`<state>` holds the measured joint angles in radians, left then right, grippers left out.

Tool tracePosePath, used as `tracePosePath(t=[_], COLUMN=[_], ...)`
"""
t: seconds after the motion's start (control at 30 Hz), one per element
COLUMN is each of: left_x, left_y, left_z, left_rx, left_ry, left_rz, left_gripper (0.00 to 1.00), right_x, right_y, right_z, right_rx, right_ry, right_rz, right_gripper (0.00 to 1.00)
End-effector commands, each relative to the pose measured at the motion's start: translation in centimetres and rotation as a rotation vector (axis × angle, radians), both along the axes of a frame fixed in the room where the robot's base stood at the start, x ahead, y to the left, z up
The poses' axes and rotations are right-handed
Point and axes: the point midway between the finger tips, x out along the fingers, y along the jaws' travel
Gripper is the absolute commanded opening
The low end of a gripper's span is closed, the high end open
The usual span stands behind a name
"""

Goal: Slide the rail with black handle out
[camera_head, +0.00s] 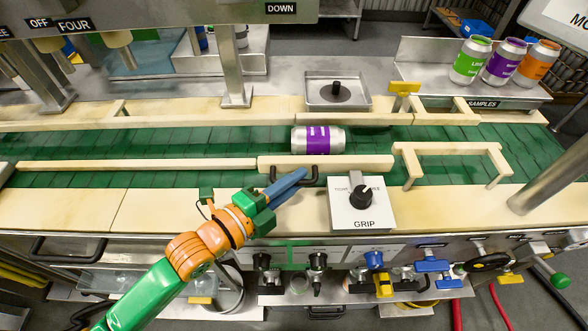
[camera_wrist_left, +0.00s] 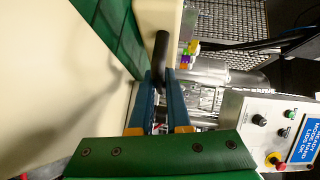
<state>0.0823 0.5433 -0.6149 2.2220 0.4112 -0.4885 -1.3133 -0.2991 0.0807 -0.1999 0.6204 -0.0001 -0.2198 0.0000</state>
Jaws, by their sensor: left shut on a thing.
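The rail (camera_head: 345,163) is a pale wooden bar along the near side of the green conveyor. In the left wrist view the dark handle (camera_wrist_left: 161,48) stands between the two blue fingers of my left gripper (camera_wrist_left: 159,78). My right gripper is not in view.
A purple can (camera_head: 318,140) lies on its side on the green conveyor (camera_head: 225,142), just behind the rail. A GRIP knob box (camera_head: 362,214) stands right of my gripper. A fixed pale rail (camera_head: 140,164) continues left. Sample cans (camera_head: 503,62) stand at the back right.

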Motion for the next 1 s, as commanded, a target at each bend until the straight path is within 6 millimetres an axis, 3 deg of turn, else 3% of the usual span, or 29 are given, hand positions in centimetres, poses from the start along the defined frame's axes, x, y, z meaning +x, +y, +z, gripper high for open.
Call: tracePosePath(t=[0.37, 0.4, 0.5, 0.83, 1.0], left_x=[-0.7, -0.7, -0.6, -0.8, -2.8], left_y=[0.0, 0.0, 0.0, 0.3, 2.3], left_z=[-0.4, -0.4, -0.4, -0.3, -0.2], left_rx=[0.005, 0.005, 0.004, 0.003, 0.007], left_ry=[0.011, 0.011, 0.008, 0.005, 0.007], left_rz=[-0.002, -0.002, -0.002, -0.001, -0.002], left_gripper=[0.00, 0.20, 0.44, 0.44, 0.44], right_x=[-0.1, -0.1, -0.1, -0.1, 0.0], right_y=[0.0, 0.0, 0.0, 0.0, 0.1], right_z=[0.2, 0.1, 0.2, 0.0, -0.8], right_rx=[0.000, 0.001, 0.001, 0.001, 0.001], right_ry=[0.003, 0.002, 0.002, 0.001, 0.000], right_rz=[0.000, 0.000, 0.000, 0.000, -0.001], right_gripper=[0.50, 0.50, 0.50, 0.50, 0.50])
